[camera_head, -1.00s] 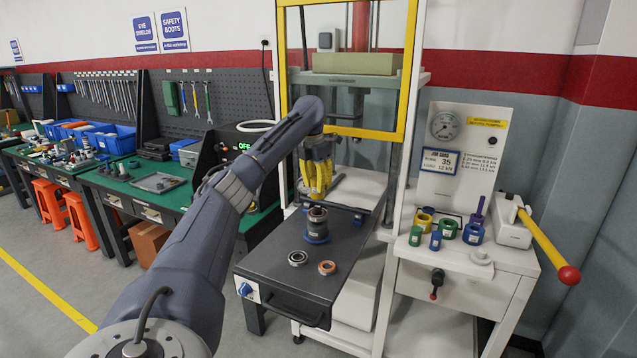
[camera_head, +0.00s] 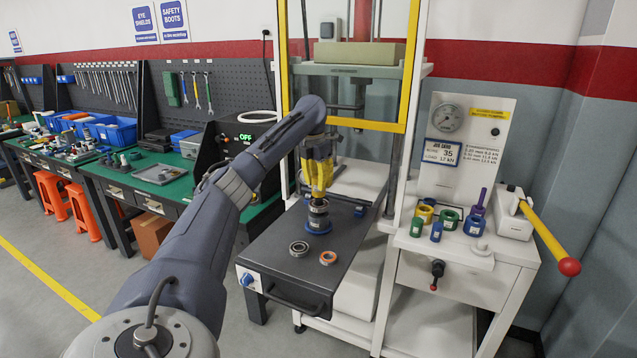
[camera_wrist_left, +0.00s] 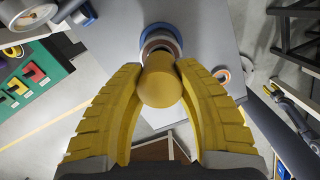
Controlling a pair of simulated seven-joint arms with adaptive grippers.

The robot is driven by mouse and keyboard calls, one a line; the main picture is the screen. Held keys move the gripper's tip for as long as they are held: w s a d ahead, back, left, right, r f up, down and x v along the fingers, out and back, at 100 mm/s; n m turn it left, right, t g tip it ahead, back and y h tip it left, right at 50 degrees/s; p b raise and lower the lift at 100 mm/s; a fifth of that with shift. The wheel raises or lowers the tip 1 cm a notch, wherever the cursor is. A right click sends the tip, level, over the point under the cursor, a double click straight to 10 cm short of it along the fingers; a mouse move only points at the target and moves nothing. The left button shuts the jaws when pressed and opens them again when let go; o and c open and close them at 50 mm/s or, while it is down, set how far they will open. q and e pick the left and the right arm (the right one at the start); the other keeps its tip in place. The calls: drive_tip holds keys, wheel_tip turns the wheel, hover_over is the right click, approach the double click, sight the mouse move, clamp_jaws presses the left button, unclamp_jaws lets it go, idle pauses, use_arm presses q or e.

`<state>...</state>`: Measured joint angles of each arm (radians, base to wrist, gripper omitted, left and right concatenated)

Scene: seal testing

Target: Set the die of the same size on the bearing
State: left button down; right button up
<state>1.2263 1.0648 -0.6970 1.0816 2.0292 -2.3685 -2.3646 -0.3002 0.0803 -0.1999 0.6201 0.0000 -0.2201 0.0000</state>
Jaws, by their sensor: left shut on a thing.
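My left gripper (camera_head: 319,194) has its yellow fingers pointing down over the drawer-like plate of the press. In the left wrist view it is shut on a yellow round-topped cylinder (camera_wrist_left: 160,82). Directly below the fingers stands a grey, ringed stack (camera_head: 318,209) on a blue base (camera_head: 318,227). The wrist view shows its rings (camera_wrist_left: 160,40) behind the held cylinder. I cannot tell whether the cylinder touches them. Several coloured dies stand on the side cart: a green one (camera_head: 416,227), a blue one (camera_head: 436,231), a yellow one (camera_head: 425,213) and a larger blue one (camera_head: 474,227).
A grey bearing (camera_head: 299,249) and an orange-ringed bearing (camera_head: 328,258) lie on the front of the dark plate (camera_head: 285,272). The yellow press frame (camera_head: 365,123) rises behind. A red-knobbed lever (camera_head: 569,267) sticks out at right. A job card (camera_head: 443,152) stands behind the dies.

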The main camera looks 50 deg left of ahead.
use_arm(q)
drive_tip(key=shift+f, duration=0.2)
drive_tip(key=shift+f, duration=1.1)
drive_tip(key=shift+f, duration=0.2)
idle(0.4)
drive_tip(key=c, duration=1.3)
unclamp_jaws()
drive_tip(key=shift+c, duration=0.2)
drive_tip(key=o, duration=0.7)
drive_tip(key=shift+f, duration=0.1)
drive_tip(key=shift+c, duration=0.2)
drive_tip(key=shift+r, duration=0.2)
drive_tip(key=shift+r, duration=4.5)
